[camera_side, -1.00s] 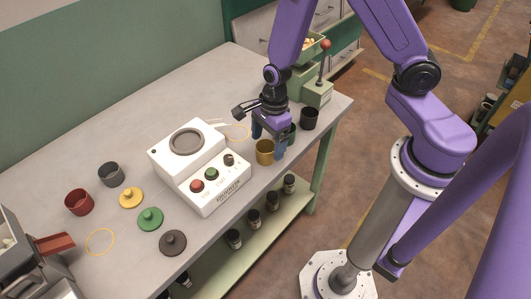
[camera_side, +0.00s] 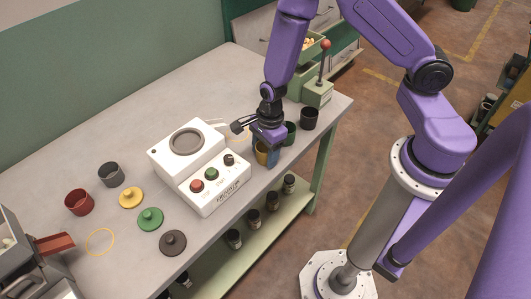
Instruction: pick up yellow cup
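The yellow cup (camera_side: 261,156) stands near the front edge of the grey bench, right of the white machine. My gripper (camera_side: 266,153) is low over it and points down. A blue finger shows at the right side of the cup, and the gripper body hides much of the cup's upper part. The other finger is mostly hidden. I cannot tell whether the fingers are shut on the cup or still apart.
A green cup (camera_side: 290,133) and a black cup (camera_side: 309,119) stand just right of my gripper. The white machine with buttons (camera_side: 200,165) is close on the left. Lids, a red cup (camera_side: 79,202) and a grey cup (camera_side: 111,174) lie further left.

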